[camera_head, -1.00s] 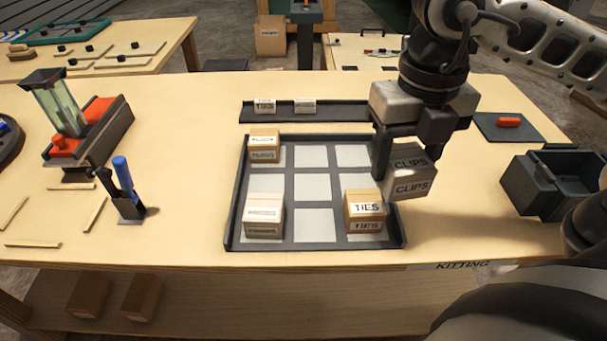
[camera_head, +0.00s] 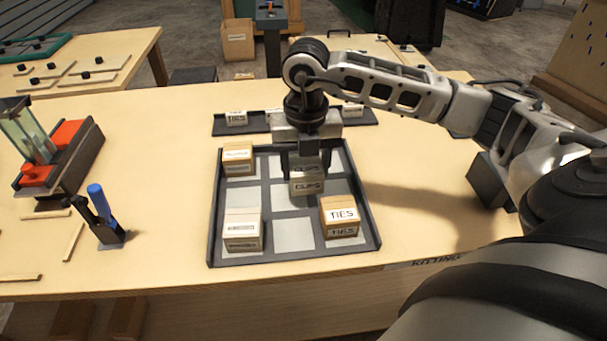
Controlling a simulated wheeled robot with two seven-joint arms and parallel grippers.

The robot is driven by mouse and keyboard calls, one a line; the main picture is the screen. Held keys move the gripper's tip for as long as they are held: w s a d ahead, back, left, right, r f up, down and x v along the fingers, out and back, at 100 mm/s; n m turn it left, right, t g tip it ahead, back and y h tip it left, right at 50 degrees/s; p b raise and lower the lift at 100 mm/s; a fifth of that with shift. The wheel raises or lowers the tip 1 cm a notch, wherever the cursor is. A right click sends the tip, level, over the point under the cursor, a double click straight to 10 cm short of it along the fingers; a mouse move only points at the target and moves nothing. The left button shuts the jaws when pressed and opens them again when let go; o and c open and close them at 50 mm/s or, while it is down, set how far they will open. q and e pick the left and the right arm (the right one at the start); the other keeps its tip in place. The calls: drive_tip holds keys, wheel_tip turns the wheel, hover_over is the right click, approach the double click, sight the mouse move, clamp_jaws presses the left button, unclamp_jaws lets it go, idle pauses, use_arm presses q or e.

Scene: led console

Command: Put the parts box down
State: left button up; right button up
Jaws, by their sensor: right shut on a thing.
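The parts box marked CLIPS (camera_head: 307,184) is a small grey-looking box in the head view. My right gripper (camera_head: 306,166) is shut on it from above, one finger on each side. The box is upright over the middle of the dark-rimmed tray (camera_head: 295,254) with pale square cells. I cannot tell whether its underside touches the tray. The gripper and box hide part of the tray's middle and back cells. My left gripper is not in view.
In the tray stand a TIES box (camera_head: 341,217) at front right, a pale box (camera_head: 242,231) at front left and a brown box (camera_head: 237,160) at back left. A narrow rack (camera_head: 218,127) with boxes lies behind. A blue-handled tool (camera_head: 103,208) stands to the left.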

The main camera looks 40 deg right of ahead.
sight(304, 179)
drive_tip(key=shift+w+a+f, duration=0.1)
drive_tip(key=shift+w+f, duration=0.1)
drive_tip(key=shift+f, duration=0.1)
wheel_tip(304, 179, down, 3)
drive_tip(key=shift+f, duration=0.1)
drive_tip(key=shift+f, duration=0.15)
drive_tip(key=o, duration=1)
